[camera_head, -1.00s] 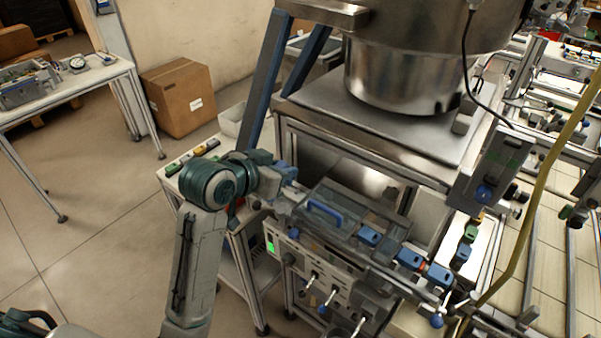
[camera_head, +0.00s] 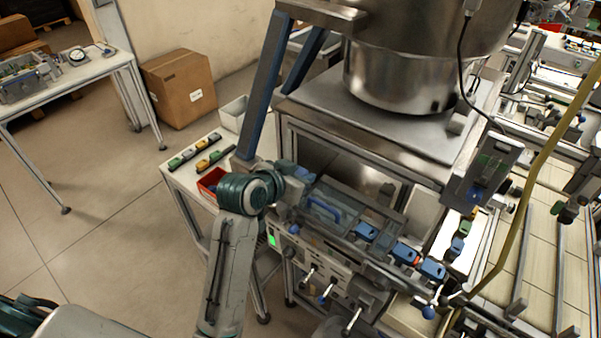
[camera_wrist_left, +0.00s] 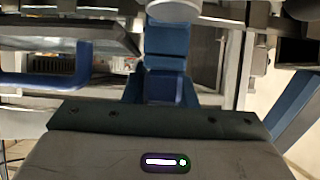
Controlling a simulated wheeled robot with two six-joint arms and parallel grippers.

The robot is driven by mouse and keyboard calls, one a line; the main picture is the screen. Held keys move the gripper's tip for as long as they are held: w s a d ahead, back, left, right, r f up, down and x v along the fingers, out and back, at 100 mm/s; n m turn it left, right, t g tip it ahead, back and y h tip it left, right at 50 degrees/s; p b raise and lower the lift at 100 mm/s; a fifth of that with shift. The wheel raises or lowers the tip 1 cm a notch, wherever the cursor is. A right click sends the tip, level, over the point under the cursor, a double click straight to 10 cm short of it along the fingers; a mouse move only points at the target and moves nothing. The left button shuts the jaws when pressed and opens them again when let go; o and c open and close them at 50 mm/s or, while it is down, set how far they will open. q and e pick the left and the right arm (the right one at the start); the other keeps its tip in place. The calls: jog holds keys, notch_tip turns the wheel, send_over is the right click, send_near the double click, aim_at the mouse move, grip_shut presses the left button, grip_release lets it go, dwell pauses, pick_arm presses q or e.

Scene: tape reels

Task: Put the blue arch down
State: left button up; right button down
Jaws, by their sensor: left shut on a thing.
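My left gripper (camera_head: 291,190) is at the left end of the machine's top, beside the clear-lidded tray (camera_head: 345,205). In the left wrist view, a blue piece (camera_wrist_left: 165,88) stands straight in front of the gripper body, and I take it to be the blue arch, held by the jaws. Its arch shape does not show clearly, and the fingertips are mostly hidden. I cannot tell whether its underside touches anything. A curved blue handle (camera_head: 324,209) sits on the tray's lid, just right of the gripper. My right gripper is not in view.
Several blue blocks line the machine's front edge, such as one blue block (camera_head: 366,231). A large steel bowl (camera_head: 405,75) stands behind. A side table (camera_head: 180,180) at left holds coloured blocks and a red bin (camera_head: 209,181). A yellow hose (camera_head: 541,180) hangs at right.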

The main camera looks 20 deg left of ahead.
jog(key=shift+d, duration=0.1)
pick_arm(q)
jog(key=shift+w+f, duration=0.1)
jog(key=shift+f, duration=0.45)
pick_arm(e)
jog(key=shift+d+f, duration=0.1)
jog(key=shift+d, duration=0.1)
pick_arm(q)
jog(key=o, duration=0.9)
jog(key=shift+o, duration=0.5)
jog(key=shift+a+f, duration=0.15)
jog(key=shift+a, duration=0.15)
jog(key=shift+d, duration=0.15)
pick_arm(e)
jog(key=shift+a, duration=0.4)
